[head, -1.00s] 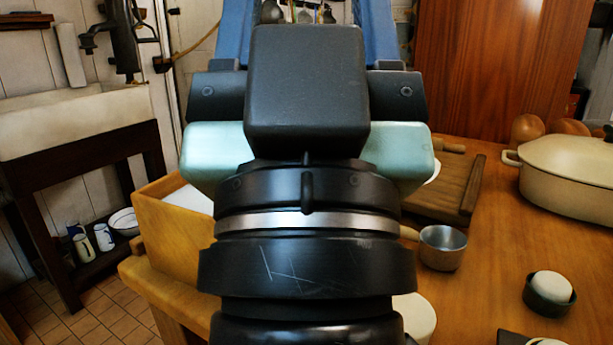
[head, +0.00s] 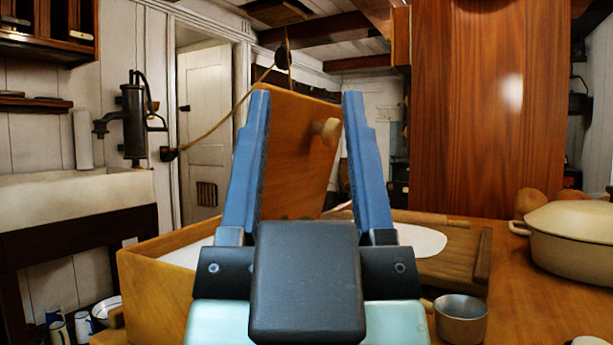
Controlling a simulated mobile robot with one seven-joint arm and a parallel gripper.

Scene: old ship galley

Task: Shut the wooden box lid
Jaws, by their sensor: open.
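The wooden box (head: 150,287) stands on the left side of the wooden table, partly hidden behind my gripper. Its lid (head: 290,165) is raised and leans back, with a pale round knob (head: 326,129) near its upper right. Something white shows inside the box at the left. My gripper (head: 308,100) is open, its two blue fingers pointing up and away from me. In the picture the lid and knob show between the fingers. I cannot tell how far the fingers are from the lid, and nothing is gripped.
A dark wooden board (head: 467,255) with a white round sheet (head: 420,240) and a rolling pin lies right of the box. A metal cup (head: 461,320) and a cream lidded pot (head: 575,245) stand further right. A sink (head: 75,200) is at the left.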

